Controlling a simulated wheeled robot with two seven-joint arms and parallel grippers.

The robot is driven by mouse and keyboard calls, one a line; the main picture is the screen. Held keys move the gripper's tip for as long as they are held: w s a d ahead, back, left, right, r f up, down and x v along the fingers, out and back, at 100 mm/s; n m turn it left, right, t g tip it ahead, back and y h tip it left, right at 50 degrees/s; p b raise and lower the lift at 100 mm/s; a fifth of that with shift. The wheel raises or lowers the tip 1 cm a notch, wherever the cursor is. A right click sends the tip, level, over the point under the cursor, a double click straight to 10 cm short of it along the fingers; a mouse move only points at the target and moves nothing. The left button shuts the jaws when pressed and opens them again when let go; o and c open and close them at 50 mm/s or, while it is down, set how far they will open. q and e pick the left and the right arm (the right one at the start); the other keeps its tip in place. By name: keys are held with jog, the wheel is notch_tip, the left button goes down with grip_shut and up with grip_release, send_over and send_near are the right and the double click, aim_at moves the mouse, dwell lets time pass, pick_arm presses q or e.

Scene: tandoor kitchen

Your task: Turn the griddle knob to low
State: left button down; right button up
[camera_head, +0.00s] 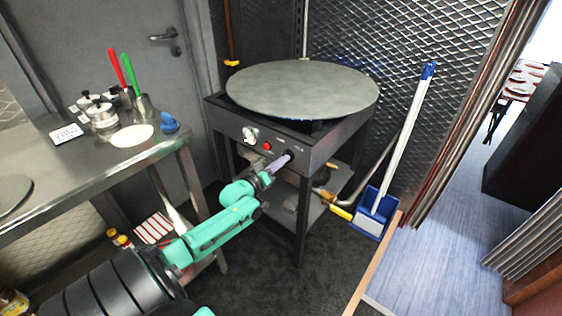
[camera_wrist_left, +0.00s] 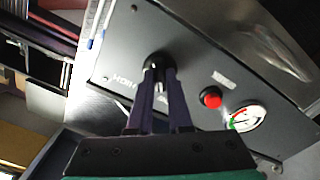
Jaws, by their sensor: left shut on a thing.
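The griddle (camera_head: 302,88) is a large round grey plate on a dark metal stand. The stand's front panel (camera_head: 228,122) carries a round gauge (camera_head: 250,135), a red button (camera_head: 267,146) and a dark knob. In the left wrist view the knob (camera_wrist_left: 157,58) sits between my left fingertips, which hide part of it. My left gripper (camera_head: 284,160) reaches the right part of the panel and is shut on the knob. The red button (camera_wrist_left: 211,98) and gauge (camera_wrist_left: 244,118) show to the right in that view. My right gripper is out of view.
A steel table (camera_head: 85,170) at the left holds small jars, red- and green-handled utensils (camera_head: 130,75) and a white plate (camera_head: 132,136). A blue dustpan (camera_head: 372,212) and a white-handled broom stand right of the griddle. A shelf (camera_head: 290,200) lies below it.

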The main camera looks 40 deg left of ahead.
pick_arm(q)
jog(key=shift+f, duration=0.1)
dwell(0.3)
jog(key=c, duration=0.8)
grip_release()
jog(key=shift+c, duration=0.2)
jog(key=shift+s, duration=0.15)
jog(key=s+p, duration=0.2)
jog(key=s, duration=1.2)
jog(key=shift+s+d, duration=0.15)
jog(key=shift+d, duration=0.05)
